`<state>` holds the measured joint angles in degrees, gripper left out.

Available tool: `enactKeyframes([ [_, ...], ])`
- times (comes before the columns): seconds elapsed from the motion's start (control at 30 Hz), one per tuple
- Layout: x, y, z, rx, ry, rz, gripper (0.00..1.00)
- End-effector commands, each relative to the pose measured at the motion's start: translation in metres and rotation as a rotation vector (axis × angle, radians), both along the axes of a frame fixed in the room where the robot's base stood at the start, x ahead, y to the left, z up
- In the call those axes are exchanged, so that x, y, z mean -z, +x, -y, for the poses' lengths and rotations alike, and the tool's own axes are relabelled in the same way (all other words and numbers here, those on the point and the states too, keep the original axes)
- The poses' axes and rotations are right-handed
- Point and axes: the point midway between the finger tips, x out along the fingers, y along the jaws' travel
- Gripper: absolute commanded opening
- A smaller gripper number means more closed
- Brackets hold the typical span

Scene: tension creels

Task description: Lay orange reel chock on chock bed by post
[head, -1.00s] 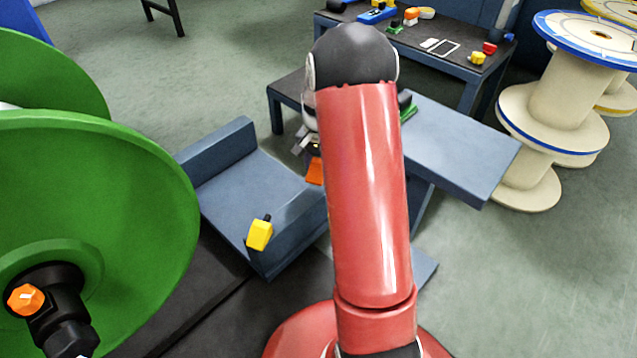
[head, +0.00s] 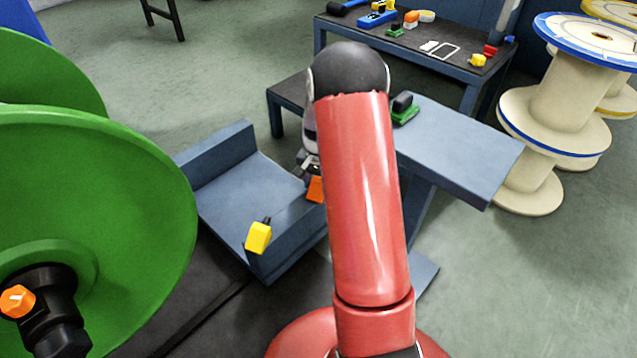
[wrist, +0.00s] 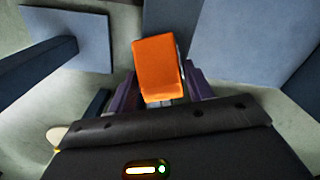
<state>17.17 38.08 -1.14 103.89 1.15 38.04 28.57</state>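The orange reel chock (wrist: 157,68) is between the two dark fingers of my gripper (wrist: 163,88) in the wrist view, and they appear shut on it. In the head view the orange chock (head: 315,190) hangs below my gripper (head: 310,168), at the right side of a blue-grey bed (head: 232,195) with a raised back wall. My arm hides part of this area. I cannot tell whether the chock touches the bed, or which surface is the chock bed by the post. A yellow block (head: 258,237) with a dark knob is at the bed's front edge.
A blue-grey table (head: 460,145) at right bears a green and black piece (head: 404,108). A dark workbench (head: 440,60) with small parts stands behind. A large green reel (head: 100,220) fills the left, and cream reels (head: 550,110) stand at right.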

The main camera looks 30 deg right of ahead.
Motion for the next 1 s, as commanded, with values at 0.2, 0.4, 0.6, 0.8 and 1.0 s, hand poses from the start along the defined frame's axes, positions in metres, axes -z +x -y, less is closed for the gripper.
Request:
enactKeyframes([
  [0.2, -0.001, 0.000, 0.000, 0.000, 0.000, 0.000, 0.65],
  [0.4, -0.003, 0.000, 0.000, 0.000, 0.000, 0.000, 0.65],
  [0.6, -0.031, 0.001, 0.000, 0.000, -0.002, 0.004, 0.65],
  [0.8, -0.075, 0.001, 0.000, -0.001, -0.002, 0.005, 0.65],
  [1.0, -0.109, 0.001, 0.000, 0.000, -0.002, 0.003, 0.65],
])
